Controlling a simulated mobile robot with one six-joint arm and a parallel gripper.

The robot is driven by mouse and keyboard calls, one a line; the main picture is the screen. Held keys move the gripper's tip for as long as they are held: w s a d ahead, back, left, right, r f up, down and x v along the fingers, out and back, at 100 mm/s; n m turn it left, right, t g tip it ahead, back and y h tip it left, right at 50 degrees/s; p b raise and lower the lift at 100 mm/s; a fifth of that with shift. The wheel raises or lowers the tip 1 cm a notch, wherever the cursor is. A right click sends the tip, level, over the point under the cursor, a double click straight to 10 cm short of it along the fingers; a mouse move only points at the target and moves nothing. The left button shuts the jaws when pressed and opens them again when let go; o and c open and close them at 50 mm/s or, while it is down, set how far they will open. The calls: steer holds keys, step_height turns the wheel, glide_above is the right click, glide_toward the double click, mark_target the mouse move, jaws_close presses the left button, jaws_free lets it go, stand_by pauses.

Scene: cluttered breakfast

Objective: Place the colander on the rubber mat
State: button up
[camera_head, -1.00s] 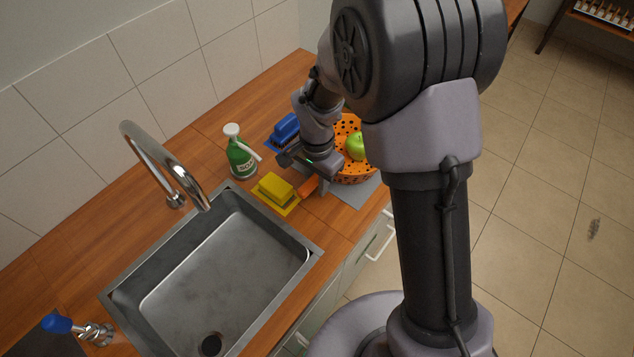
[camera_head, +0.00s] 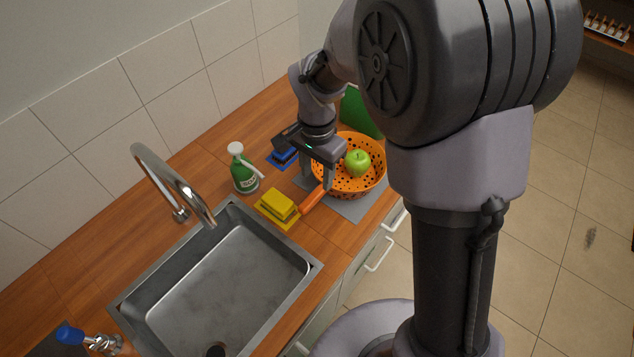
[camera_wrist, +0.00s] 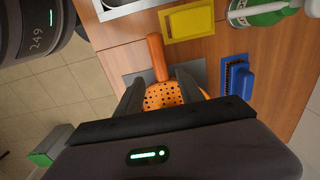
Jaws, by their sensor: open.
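The orange colander (camera_head: 352,186), with black holes and an orange handle (camera_head: 313,199), sits over the grey rubber mat (camera_head: 355,208) on the counter. A green apple (camera_head: 358,163) lies in it. My gripper (camera_head: 318,180) points down at the colander's left side, near the handle's base. In the wrist view the two fingers (camera_wrist: 160,88) are apart, with the colander (camera_wrist: 163,97) and its handle (camera_wrist: 157,58) showing between and beyond them. The mat (camera_wrist: 134,79) also shows there. I cannot tell whether the fingers touch the colander.
A yellow sponge or brush (camera_head: 279,205) and a blue brush (camera_head: 284,155) lie on matching pads left of the colander. A green object (camera_head: 358,112) stands behind the colander.

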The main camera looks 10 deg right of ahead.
steer(key=shift+r, duration=0.65)
steer(key=s+d+r+n+t+y, duration=0.1)
steer(key=s+d+r+n+t, duration=0.25)
steer(key=s+r, duration=0.9)
steer(key=s+d+r+n+t+y, duration=0.1)
steer(key=s+r+t, duration=0.1)
steer(key=s+r, duration=0.3)
steer(key=f+b, duration=0.2)
steer(key=f, duration=0.1)
steer(key=s+f+b, duration=0.1)
steer(key=f+b, duration=0.1)
steer(key=shift+s+d+f, duration=0.15)
steer(key=shift+d+f, duration=0.05)
steer(key=shift+f, duration=0.2)
